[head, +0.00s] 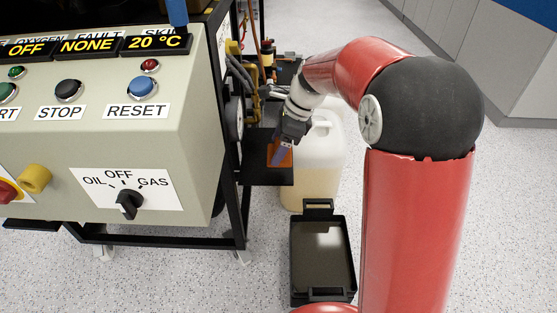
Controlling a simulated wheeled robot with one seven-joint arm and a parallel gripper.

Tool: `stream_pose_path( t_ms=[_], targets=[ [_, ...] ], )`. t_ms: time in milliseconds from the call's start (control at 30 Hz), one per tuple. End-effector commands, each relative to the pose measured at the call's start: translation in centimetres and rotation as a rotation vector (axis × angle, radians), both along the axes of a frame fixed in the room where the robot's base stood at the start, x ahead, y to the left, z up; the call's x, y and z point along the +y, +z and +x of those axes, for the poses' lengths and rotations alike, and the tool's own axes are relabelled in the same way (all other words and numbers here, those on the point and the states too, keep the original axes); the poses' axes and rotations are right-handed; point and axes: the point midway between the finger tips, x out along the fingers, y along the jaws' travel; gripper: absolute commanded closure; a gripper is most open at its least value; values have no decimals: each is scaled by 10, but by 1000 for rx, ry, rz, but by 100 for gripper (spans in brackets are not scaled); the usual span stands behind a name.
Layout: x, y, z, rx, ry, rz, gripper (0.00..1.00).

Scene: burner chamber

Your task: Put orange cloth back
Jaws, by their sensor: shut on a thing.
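The orange cloth (287,157) shows as a small flat patch at the black side shelf (262,173) of the burner unit. My gripper (278,153) reaches down to it from above, with its bluish fingertips against the cloth. It is shut on the cloth. The fingers and wrist hide part of the cloth. I cannot tell whether the cloth still touches the shelf or is slightly raised.
The grey control panel (200,140) stands at left. A whitish canister (320,160) with yellowish liquid is close right of the shelf. A black tray (322,255) lies on the floor in front. Hoses and fittings crowd behind the shelf. Speckled floor is free at right.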

Motion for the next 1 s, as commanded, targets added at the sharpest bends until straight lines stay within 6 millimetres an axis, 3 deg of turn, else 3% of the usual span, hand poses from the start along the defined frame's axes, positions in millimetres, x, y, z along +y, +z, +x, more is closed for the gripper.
stream_pose_path(
  t_ms=[100,233,667,700,800,867,1000],
  targets=[
    [0,-26,-1,5,-1,-1,50],
    [0,-45,0,4,-1,0,50],
    [0,-52,0,1,-1,0,50],
    [0,-53,0,1,-1,0,27],
    [0,-52,0,1,-1,0,14],
    [0,-52,0,1,-1,0,6],
    [0,-52,0,1,-1,0,6]
  ],
)
